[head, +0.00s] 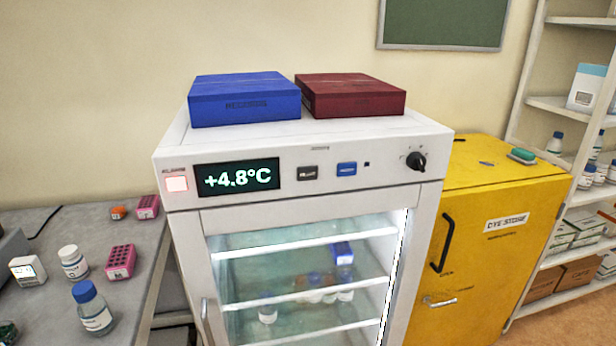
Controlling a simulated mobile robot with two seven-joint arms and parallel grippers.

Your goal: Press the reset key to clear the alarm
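A white glass-door fridge (180,225) stands in the middle of the head view. On its front panel, a lit red-white alarm lamp (177,184) is at the left, beside a display (237,177) reading +4.8°C. Right of the display are a dark grey key (307,173) and a blue key (347,169); their labels are too small to read, so I cannot tell which is the reset key. A small black square (367,164) and a black rotary knob (416,161) are farther right. The fridge door is closed. Neither of my grippers is in view.
A blue box (245,98) and a dark red box (350,95) lie on the fridge top. A grey bench (40,222) with bottles and pink racks is at left. A yellow cabinet (500,190) and white shelves (555,104) are at right. The panel front is unobstructed.

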